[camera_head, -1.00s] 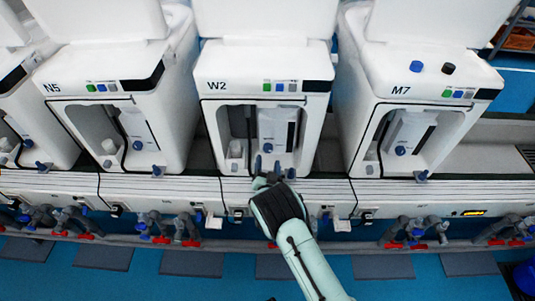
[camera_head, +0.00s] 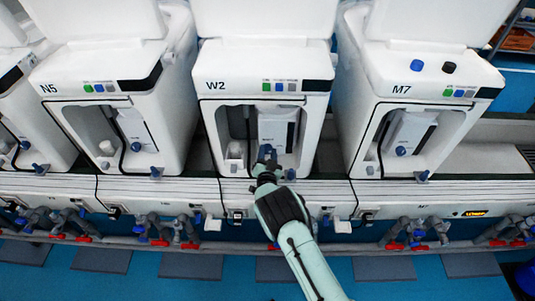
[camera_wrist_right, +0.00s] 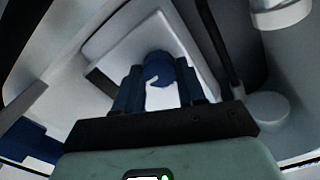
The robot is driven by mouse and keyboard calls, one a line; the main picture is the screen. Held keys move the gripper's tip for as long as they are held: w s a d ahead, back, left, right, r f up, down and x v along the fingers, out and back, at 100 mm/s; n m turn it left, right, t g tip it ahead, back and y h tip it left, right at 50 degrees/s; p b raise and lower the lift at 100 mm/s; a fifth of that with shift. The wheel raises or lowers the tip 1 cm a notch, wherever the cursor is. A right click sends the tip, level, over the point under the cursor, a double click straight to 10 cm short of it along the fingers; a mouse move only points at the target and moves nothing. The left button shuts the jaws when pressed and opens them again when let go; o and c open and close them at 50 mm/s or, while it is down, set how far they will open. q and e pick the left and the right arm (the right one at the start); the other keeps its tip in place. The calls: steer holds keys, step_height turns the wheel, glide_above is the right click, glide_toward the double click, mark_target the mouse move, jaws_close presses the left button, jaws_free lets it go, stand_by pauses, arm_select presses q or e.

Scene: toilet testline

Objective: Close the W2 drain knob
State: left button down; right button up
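The W2 unit (camera_head: 215,86) stands in the middle of the head view with its front recess open. A round blue knob (camera_wrist_right: 158,68) sits on the white panel inside the recess. My right gripper (camera_head: 267,157) reaches into the recess at this knob and partly covers it in the head view. In the right wrist view, the two dark blue fingers (camera_wrist_right: 159,82) are apart, one on each side of the knob. A narrow gap shows at the knob's left; contact on its right is unclear. A second blue knob (camera_head: 291,174) is at the recess's lower right front. My left gripper is out of view.
Similar units N5 (camera_head: 70,75) and M7 (camera_head: 425,80) flank W2. A white cup-like part (camera_head: 235,152) stands at the recess's left. Pipes with red and blue valves (camera_head: 160,240) run below the bench front.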

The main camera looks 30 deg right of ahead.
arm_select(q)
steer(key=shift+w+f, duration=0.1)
arm_select(e)
steer(key=n+b, duration=0.1)
steer(key=n, duration=0.2)
steer(key=shift+n, duration=0.4)
steer(key=n, duration=0.3)
steer(key=shift+a+n, duration=0.1)
steer(key=shift+n, duration=0.2)
steer(key=n, duration=0.4)
steer(key=shift+n, duration=0.3)
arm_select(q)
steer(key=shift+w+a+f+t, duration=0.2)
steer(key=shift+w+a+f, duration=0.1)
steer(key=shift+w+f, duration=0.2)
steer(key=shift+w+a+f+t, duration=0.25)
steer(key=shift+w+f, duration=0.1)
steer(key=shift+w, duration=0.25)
arm_select(e)
steer(key=n, duration=0.5)
steer(key=shift+w+f, duration=0.1)
steer(key=shift+n, duration=0.4)
steer(key=o, duration=1.1)
steer(key=shift+a, duration=0.1)
